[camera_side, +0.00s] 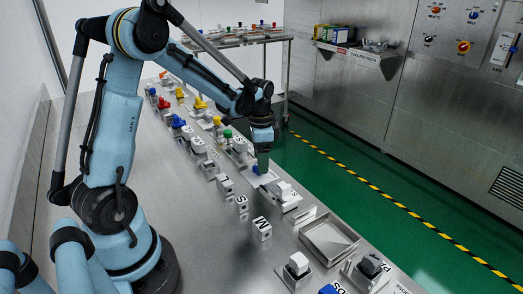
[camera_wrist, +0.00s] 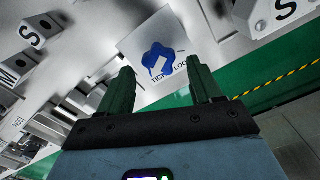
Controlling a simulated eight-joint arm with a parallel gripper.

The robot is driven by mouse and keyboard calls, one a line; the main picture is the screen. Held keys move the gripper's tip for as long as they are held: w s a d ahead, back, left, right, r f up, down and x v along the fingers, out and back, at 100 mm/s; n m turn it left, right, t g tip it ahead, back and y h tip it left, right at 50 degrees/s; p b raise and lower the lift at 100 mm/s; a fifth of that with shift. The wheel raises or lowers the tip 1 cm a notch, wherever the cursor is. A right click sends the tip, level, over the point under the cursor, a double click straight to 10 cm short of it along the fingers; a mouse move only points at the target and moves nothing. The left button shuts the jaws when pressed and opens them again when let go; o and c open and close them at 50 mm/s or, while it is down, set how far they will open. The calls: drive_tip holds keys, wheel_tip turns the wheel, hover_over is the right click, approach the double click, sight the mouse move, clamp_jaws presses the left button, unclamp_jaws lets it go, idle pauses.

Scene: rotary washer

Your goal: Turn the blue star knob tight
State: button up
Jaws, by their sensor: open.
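The blue star knob (camera_wrist: 158,55) sits on a pale square plate (camera_wrist: 130,45) in the wrist view, ahead of the fingertips. A white mark shows on the knob. Lettering beside it reads in part "TIGHT" and "LOO", partly cut off by the right finger. My gripper (camera_wrist: 162,72) is open, with its two dark green fingers apart and nothing between them. The knob appears just beyond the gap between the fingers, with no contact visible. In the side view my gripper (camera_side: 263,164) points down over the bench's far edge, and a small bit of blue knob (camera_side: 255,170) shows beside it.
White lettered blocks stand near, including an S block (camera_wrist: 277,14) and an M block (camera_wrist: 18,66). Several coloured knobs, such as a green one (camera_side: 228,134), line the bench. A metal tray (camera_side: 330,238) lies toward the front. Green floor lies beyond the bench edge.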

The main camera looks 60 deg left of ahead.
wheel_tip(320, 180, up, 11)
drive_tip(key=shift+f, duration=0.15)
idle(0.4)
drive_tip(key=s+d+n+t, duration=0.5)
drive_tip(key=s+d+t, duration=0.2)
drive_tip(key=d, duration=0.7)
drive_tip(key=shift+s+d, duration=0.15)
drive_tip(key=shift+s, duration=0.85)
